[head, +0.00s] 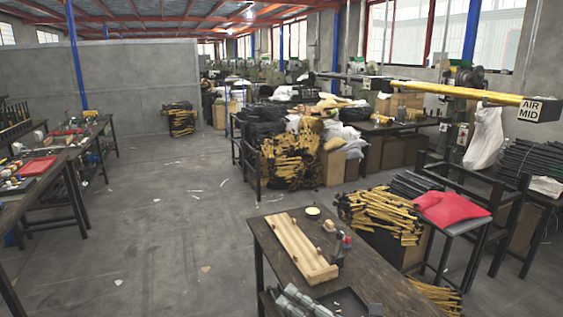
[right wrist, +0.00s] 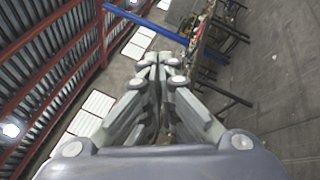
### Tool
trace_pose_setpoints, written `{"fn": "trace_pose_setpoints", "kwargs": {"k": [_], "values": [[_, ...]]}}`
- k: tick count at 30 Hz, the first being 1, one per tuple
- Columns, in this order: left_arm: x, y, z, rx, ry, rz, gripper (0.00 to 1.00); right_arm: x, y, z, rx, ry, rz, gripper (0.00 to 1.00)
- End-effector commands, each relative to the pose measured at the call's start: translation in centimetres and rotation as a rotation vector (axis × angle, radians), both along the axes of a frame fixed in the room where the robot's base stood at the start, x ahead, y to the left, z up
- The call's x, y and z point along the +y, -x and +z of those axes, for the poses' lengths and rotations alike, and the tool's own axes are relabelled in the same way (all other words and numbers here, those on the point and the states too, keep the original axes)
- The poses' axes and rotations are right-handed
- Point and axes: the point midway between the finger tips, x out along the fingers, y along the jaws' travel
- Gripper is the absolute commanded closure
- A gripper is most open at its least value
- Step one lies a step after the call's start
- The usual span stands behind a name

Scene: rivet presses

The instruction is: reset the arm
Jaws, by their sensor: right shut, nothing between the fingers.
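My right gripper (head: 297,299) shows at the bottom edge of the head view, in front of the near part of a dark wooden table (head: 375,264). In the right wrist view its grey fingers (right wrist: 158,65) come together at the tips, shut with nothing between them. The wrist view looks sideways over the shop, with roof beams at left and floor at right. My left gripper is in neither view.
A wooden board with pegs (head: 300,250) lies on the near table, beside small parts and a dark tray (head: 345,303). A red cloth (head: 452,208) covers a stand at right. Workbenches (head: 60,170) line the left; open floor (head: 180,230) lies between.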

Motion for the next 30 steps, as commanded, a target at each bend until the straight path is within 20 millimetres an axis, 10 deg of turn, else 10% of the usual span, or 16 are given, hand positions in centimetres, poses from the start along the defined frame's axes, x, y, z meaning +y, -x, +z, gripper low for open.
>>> {"fn": "trace_pose_setpoints", "kwargs": {"k": [6,13,21,30], "values": [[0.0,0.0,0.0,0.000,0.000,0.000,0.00,-7.4,-1.6,0.9,0.295,-0.481,-0.340,1.00],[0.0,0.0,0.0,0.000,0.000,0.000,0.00,-15.9,0.4,-6.1,0.701,-0.885,-0.719,1.00],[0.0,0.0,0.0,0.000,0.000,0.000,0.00,-20.1,10.6,-17.7,1.244,-1.183,-1.152,1.00],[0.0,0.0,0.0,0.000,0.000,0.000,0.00,-18.9,22.5,-23.3,1.688,-1.259,-1.460,1.00]]}}
